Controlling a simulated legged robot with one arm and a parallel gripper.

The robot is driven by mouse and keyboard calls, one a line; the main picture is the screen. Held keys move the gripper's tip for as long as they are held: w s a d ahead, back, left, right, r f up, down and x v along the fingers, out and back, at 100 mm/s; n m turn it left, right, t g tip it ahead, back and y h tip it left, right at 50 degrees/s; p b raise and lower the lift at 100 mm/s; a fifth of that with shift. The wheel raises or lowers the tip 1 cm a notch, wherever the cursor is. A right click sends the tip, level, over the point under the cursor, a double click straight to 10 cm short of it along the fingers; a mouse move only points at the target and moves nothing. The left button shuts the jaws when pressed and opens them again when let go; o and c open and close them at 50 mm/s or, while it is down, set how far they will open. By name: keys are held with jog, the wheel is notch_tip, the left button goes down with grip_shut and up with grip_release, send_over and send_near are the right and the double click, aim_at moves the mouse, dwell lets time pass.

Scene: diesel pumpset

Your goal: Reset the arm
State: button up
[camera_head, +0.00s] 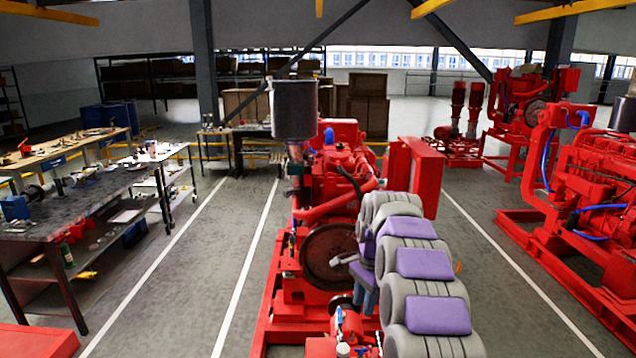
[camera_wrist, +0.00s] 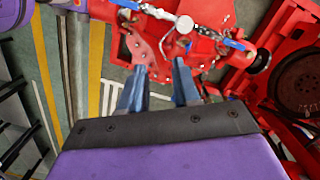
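My arm, grey with purple panels, reaches forward in the head view over the right side of the red diesel pumpset (camera_head: 325,200). My gripper (camera_head: 362,285) is beside the pumpset's large dark flywheel (camera_head: 332,255). In the wrist view, the two blue-grey fingers of my gripper (camera_wrist: 158,75) stand apart with nothing visible between them. Beyond the fingertips is a red panel (camera_wrist: 205,22) with metal fittings and a small round gauge or cap. Whether the fingertips touch it, I cannot tell. The flywheel shows at the right of the wrist view (camera_wrist: 300,85).
Workbenches with tools (camera_head: 80,195) stand at the left. More red pumpsets (camera_head: 590,190) stand at the right. Wooden crates (camera_head: 368,103) and shelves are at the back. Floor lanes with white lines (camera_head: 245,270) are clear on both sides of the central pumpset.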

jog(key=s+d+r+n+g+b, duration=0.1)
jog(key=s+n+b, duration=0.55)
jog(key=s, duration=2.75)
jog(key=s+f+n+p, duration=0.1)
jog(key=s+f+n, duration=0.1)
jog(key=s, duration=0.5)
jog(key=s+d+f+n+h, duration=0.1)
jog(key=s+f+n, duration=0.2)
jog(key=s, duration=0.4)
jog(key=shift+d+f+n+p, duration=0.25)
jog(key=shift+d+n+p, duration=0.05)
jog(key=shift+n+p, duration=0.05)
jog(key=shift+a, duration=0.1)
